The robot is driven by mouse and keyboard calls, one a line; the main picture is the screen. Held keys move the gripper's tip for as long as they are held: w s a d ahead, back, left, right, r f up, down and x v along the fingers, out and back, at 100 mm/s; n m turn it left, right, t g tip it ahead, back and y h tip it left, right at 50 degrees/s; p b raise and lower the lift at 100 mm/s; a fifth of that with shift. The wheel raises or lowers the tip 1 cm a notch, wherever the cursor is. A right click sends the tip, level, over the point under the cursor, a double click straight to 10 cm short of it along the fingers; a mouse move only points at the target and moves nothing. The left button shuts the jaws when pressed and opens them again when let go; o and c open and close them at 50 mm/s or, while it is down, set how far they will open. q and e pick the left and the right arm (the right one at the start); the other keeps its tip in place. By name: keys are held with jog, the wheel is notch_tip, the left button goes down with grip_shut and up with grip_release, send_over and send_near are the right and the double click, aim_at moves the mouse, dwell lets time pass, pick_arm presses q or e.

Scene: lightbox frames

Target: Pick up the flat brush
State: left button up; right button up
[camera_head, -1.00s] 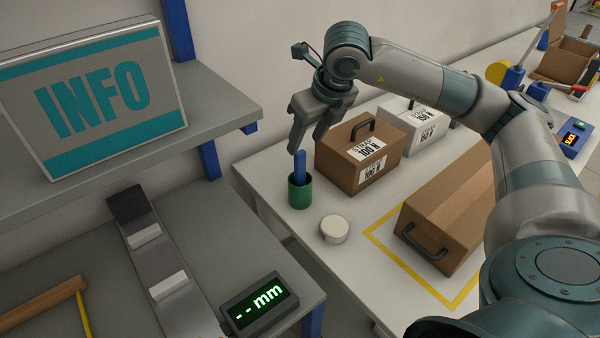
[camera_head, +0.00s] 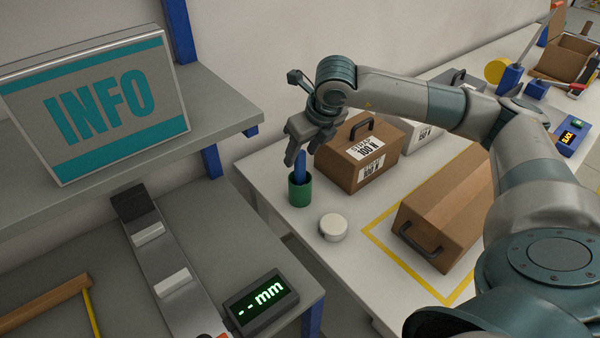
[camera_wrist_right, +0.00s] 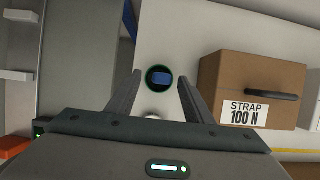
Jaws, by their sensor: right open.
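The flat brush shows as a blue handle (camera_head: 300,170) standing upright in a green cup (camera_head: 299,190) near the left end of the white table. Its lower part is hidden in the cup. My right gripper (camera_head: 300,157) is open just above the cup, with its fingers on either side of the handle's top. In the right wrist view the blue handle end (camera_wrist_right: 161,78) lies between the two open fingers (camera_wrist_right: 160,82), with a gap on both sides, inside the dark round cup mouth. My left gripper is not in view.
A brown strap box (camera_head: 352,165) with a handle stands close right of the cup. A white round lid or puck (camera_head: 333,228) lies in front. A longer brown case (camera_head: 445,220) lies farther right. A grey shelf with an INFO sign (camera_head: 100,105) is on the left.

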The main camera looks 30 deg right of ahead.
aim_at(300, 161)
jog(key=shift+p+x, duration=0.6)
jog(key=shift+x, duration=1.1)
jog(key=shift+d, duration=0.1)
jog(key=c, duration=1.1)
